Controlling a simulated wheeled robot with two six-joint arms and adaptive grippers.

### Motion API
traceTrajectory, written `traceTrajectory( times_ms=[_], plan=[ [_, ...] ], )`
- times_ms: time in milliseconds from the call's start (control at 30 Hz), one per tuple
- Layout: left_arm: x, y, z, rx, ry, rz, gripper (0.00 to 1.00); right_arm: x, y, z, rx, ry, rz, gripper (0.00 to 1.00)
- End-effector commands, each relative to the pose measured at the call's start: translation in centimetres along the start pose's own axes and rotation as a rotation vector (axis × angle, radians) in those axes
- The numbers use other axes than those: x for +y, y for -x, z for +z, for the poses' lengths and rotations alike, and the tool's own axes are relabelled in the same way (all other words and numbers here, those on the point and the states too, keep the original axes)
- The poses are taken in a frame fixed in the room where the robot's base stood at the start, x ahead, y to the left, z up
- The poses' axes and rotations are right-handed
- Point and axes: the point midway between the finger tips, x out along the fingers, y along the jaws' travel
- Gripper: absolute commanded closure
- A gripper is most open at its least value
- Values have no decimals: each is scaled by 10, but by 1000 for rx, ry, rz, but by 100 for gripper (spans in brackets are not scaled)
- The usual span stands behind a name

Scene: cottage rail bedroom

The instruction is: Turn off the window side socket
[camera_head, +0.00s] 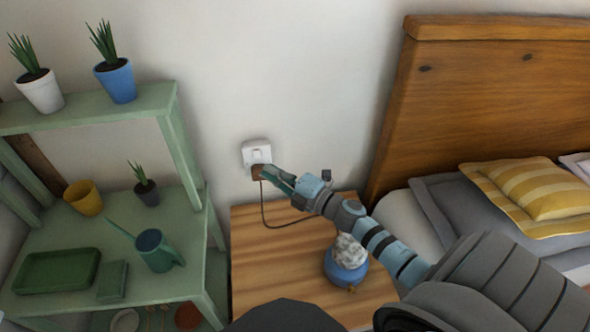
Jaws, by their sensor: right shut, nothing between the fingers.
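A white wall socket (257,152) with a switch is on the wall between the green shelf and the wooden headboard. A brown plug sits at its lower part, with a dark cord hanging down to the nightstand. My right gripper (268,173) is shut and empty, its tips at the lower edge of the socket, in front of the plug. I cannot tell whether the fingertips touch the socket or the plug. The switch's position is too small to tell.
A green shelf (185,208) with potted plants and a watering can (158,252) is at left. A bed with a wooden headboard (480,90) is at right.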

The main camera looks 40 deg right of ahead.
Motion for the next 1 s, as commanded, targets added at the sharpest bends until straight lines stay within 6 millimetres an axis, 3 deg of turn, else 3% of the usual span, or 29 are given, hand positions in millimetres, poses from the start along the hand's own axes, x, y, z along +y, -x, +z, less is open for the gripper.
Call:
traceTrajectory(
  times_ms=[200, 333, 1000],
  plan=[
    [2, -21, 2, -1, 0, 0, 60, -1, 47, -3, 11, 1, -4, 100],
    [1, -15, 1, 0, 0, 0, 60, 5, 61, -2, 9, 1, 0, 100],
    [1, -15, 2, -1, 0, 0, 60, 7, 69, 0, 3, 0, 2, 100]
  ],
)
